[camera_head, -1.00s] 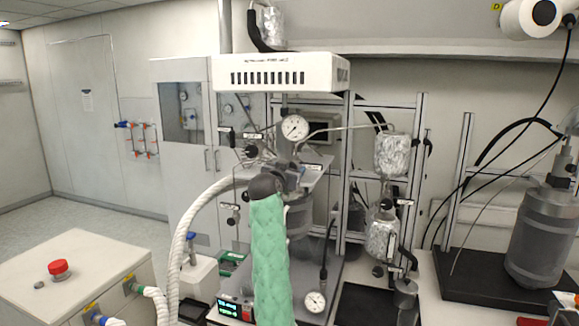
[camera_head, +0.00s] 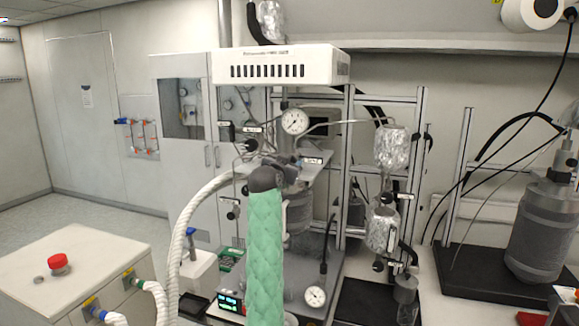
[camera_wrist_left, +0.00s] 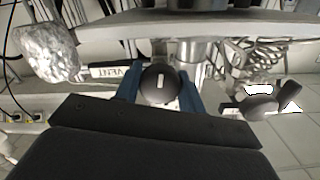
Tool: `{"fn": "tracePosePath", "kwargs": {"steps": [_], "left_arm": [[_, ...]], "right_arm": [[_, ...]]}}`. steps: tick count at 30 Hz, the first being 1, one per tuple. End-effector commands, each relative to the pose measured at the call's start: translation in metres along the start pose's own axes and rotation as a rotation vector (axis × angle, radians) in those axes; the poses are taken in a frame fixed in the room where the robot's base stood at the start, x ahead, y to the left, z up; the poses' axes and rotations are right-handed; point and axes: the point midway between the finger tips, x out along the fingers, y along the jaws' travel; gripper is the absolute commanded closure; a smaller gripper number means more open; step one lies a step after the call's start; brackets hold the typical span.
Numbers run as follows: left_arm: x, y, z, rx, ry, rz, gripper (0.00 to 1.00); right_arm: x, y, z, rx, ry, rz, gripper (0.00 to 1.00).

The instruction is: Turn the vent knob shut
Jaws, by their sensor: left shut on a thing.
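The vent knob (camera_wrist_left: 158,85) is round and black with a white mark pointing up and down in the left wrist view. The white VENT label (camera_wrist_left: 110,70) is beside it at left, upside down. My left gripper (camera_wrist_left: 159,92) has its two blue fingers on both sides of the knob, shut on it. In the head view my left gripper (camera_head: 288,167) is at the reactor head, below the pressure gauge (camera_head: 295,121), and hides the knob there. My right gripper is not in view.
A plate (camera_head: 313,168) spans the reactor head beside the gripper. Foil-wrapped vessels (camera_head: 392,147) hang on the frame at right. A white hose (camera_head: 182,235) curves up at left. Another black valve handle (camera_wrist_left: 262,106) is right of the knob in the wrist view.

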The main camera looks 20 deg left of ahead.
Motion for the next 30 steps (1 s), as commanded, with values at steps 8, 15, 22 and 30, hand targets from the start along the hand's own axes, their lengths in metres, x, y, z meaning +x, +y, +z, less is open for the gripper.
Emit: {"fn": "tracePosePath", "kwargs": {"steps": [8,15,22,30], "left_arm": [[0.0,-0.001,0.003,0.196,0.0,-0.002,0.83],[0.0,-0.001,0.003,0.374,-0.001,-0.002,0.83],[0.0,-0.001,0.002,0.551,-0.001,-0.002,0.83],[0.0,-0.001,0.001,0.775,-0.002,-0.001,0.83]], "right_arm": [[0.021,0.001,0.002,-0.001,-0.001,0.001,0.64],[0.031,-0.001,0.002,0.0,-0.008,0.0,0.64],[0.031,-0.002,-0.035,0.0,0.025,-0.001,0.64],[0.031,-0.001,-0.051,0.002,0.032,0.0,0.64]]}}
